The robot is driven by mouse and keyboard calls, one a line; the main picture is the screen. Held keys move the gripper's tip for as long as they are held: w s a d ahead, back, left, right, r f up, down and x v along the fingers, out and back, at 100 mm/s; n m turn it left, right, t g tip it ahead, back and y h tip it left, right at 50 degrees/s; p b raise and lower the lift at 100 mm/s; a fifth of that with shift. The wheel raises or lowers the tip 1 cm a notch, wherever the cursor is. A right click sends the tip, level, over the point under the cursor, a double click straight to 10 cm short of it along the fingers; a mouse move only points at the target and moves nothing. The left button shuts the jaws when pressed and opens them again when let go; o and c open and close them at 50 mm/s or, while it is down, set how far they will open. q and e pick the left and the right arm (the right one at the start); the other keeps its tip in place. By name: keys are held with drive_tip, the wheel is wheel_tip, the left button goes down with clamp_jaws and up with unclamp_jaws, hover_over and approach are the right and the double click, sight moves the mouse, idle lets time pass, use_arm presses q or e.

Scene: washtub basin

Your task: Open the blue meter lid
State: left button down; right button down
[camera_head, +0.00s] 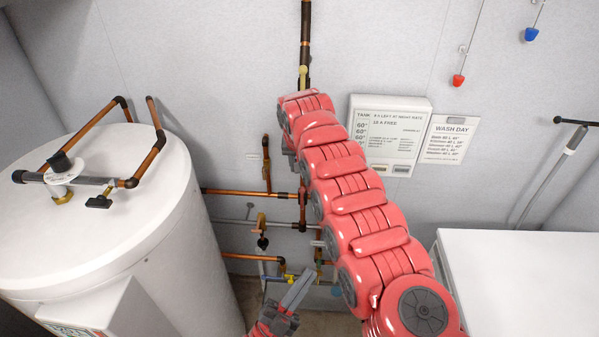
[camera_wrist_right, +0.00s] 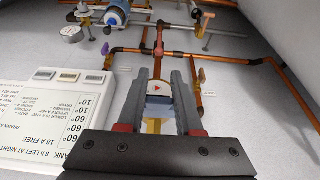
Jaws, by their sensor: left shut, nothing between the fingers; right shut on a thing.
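The blue meter (camera_wrist_right: 117,13) shows at the top of the right wrist view, a blue rounded body on the low pipework; I cannot tell how its lid stands. In the head view only a small blue patch (camera_head: 336,291) shows low beside my arm, perhaps part of it. My left gripper (camera_head: 303,281) is shut and empty, low in front of the pipes. My right gripper (camera_wrist_right: 158,88) is shut on a small pale block with a red triangle (camera_wrist_right: 157,90), in line with the upright pipe. In the head view my right arm hides this grip.
A white tank (camera_head: 120,240) stands at left. Copper pipes (camera_head: 245,192) with valves run along the wall. A white panel (camera_head: 390,120) and wash day sign (camera_head: 450,139) hang right of my right arm. A white appliance (camera_head: 520,280) stands at lower right.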

use_arm(q)
drive_tip(key=w+d+f+m+g+y, duration=0.3)
drive_tip(key=d+f+g, duration=0.1)
drive_tip(key=f, duration=0.6)
drive_tip(key=w+d+f+m+g+y, duration=0.2)
drive_tip(key=w+d+f+m+g, duration=0.15)
drive_tip(key=f, duration=0.65)
wheel_tip(320, 180, down, 8)
drive_tip(key=w+a+m+y, duration=0.3)
drive_tip(key=y, duration=0.2)
drive_tip(key=w+a+m+t+y, duration=0.2)
drive_tip(key=w+a+m+y, duration=0.1)
drive_tip(key=w+a+y, duration=0.25)
drive_tip(key=w+a+r+m+t+y, duration=0.2)
drive_tip(key=w+a+r+m+t, duration=0.15)
drive_tip(key=r, duration=0.45)
wheel_tip(320, 180, up, 16)
drive_tip(key=d+m+t+y, duration=0.1)
drive_tip(key=m+t, duration=0.2)
drive_tip(key=t, duration=0.3)
drive_tip(key=s+r+x, duration=0.1)
drive_tip(key=r+x, duration=0.1)
drive_tip(key=x, duration=1.1)
drive_tip(key=shift+r, duration=0.25)
